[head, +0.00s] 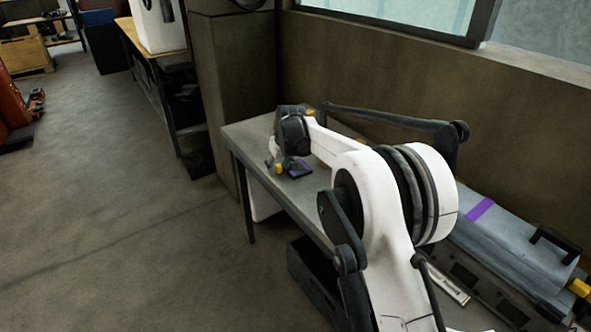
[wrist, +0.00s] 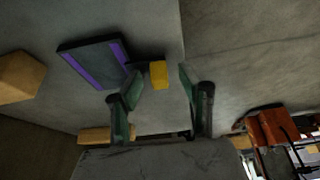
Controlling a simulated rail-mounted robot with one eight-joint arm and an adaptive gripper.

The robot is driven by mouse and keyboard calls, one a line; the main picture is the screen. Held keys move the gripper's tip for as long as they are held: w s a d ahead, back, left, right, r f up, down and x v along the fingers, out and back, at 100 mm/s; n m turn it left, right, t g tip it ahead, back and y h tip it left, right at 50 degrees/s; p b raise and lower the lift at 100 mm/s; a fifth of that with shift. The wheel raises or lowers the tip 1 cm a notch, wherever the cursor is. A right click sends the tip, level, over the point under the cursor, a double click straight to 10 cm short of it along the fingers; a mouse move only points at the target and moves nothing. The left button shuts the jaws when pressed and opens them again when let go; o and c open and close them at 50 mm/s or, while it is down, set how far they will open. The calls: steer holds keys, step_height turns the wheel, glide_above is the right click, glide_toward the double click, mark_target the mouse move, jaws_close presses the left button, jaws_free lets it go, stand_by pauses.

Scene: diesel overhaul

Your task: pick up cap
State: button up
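A small yellow block-like piece, which I take to be the cap (wrist: 158,74), is on the grey table near its edge in the wrist view. It also shows in the head view as a small yellow spot (head: 279,168). My gripper (wrist: 160,72) is open, with one finger on each side of the cap. A gap shows between the cap and each fingertip, wider on the right. In the head view my gripper (head: 274,158) is low over the far end of the table, partly hidden by the wrist.
A dark flat box with purple strips (wrist: 93,62) lies just left of the cap. A tan block (wrist: 18,77) is further left. The grey table (head: 262,176) stands against the wall, and a grey case (head: 515,247) lies at the right. Open floor lies left of the table.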

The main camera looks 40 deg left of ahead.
steer(key=shift+c, duration=0.5)
jaws_close()
steer(key=shift+r, duration=0.1)
